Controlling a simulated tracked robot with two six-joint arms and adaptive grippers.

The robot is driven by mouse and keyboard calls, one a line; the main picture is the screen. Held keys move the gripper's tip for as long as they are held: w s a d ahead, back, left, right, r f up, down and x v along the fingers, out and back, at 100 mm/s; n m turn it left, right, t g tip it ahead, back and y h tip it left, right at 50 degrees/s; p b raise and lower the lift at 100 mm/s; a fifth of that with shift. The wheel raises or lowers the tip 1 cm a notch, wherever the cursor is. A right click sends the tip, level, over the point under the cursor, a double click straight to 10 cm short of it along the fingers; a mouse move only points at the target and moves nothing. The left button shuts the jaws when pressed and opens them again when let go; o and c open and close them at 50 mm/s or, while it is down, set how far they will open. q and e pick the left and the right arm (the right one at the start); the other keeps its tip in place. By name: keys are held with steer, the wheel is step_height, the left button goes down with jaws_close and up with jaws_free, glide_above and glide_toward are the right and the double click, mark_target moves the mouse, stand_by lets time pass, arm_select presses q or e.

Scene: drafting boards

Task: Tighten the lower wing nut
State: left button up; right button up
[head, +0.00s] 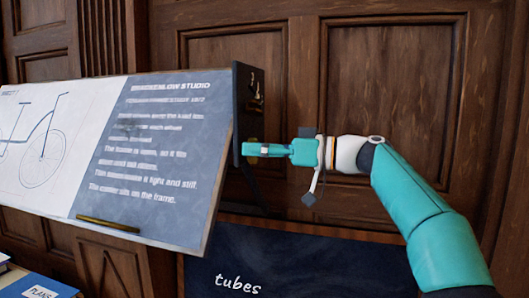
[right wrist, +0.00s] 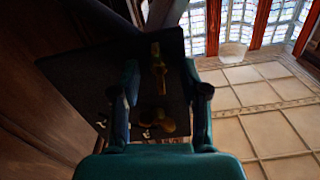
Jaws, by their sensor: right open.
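The drafting board (head: 160,150) stands tilted, with a dark plate (head: 239,120) on its right edge. Brass fittings (head: 256,92) show high on that plate in the head view. In the right wrist view, a long brass piece (right wrist: 158,66) and a winged brass piece (right wrist: 160,122) sit on the dark plate (right wrist: 85,75); I cannot tell which is the lower wing nut. My right gripper (head: 250,150) is at the plate's lower part, below the brass fittings in the head view. Its fingers are apart, with both brass pieces seen between them. My left gripper is out of view.
A dark box marked "tubes" (head: 330,265) stands below my right arm. Blue books or folders marked "PLANS" (head: 68,289) lie at the lower left. Panelled wood wall (head: 400,90) is behind. Tiled floor (right wrist: 265,115) shows open in the right wrist view.

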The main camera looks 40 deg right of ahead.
steer(key=v, duration=1.2)
steer(key=shift+f, duration=0.1)
steer(key=shift+c, duration=0.3)
steer(key=shift+s+d, duration=0.15)
steer(key=shift+s, duration=0.05)
steer(key=shift+c, duration=0.9)
steer(key=s+d+r, duration=0.1)
steer(key=s+d, duration=0.1)
steer(key=s, duration=0.2)
steer(key=w+a+p, duration=0.1)
steer(key=w+a, duration=0.3)
steer(key=w, duration=0.3)
steer(key=w+a+n+p, duration=0.1)
steer(key=w+a, duration=0.2)
steer(key=w, duration=0.5)
steer(key=shift+a+r, duration=0.3)
steer(key=shift+a, duration=0.1)
jaws_close()
